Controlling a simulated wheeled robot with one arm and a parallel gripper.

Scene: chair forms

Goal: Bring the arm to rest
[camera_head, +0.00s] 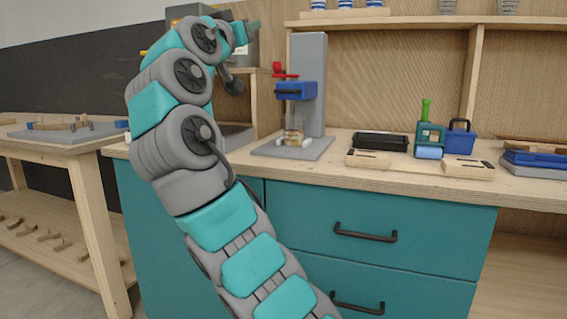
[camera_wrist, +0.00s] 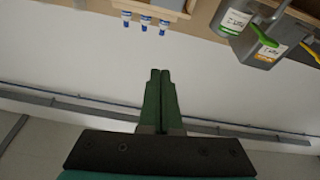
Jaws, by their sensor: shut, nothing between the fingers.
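My arm, teal and grey, rises from the bottom middle of the head view and curves up to the upper left. My gripper (camera_head: 253,27) is at its end, up in front of the back wall area. In the wrist view my gripper (camera_wrist: 160,75) shows two green fingers, shut together with nothing between them. The wrist view looks past the fingers at a pale surface, with no object touching them.
A blue and grey press stand (camera_head: 309,85) stands on the teal-fronted workbench (camera_head: 345,178). A black tray (camera_head: 380,141), a blue caddy (camera_head: 459,139) and wooden blocks lie to its right.

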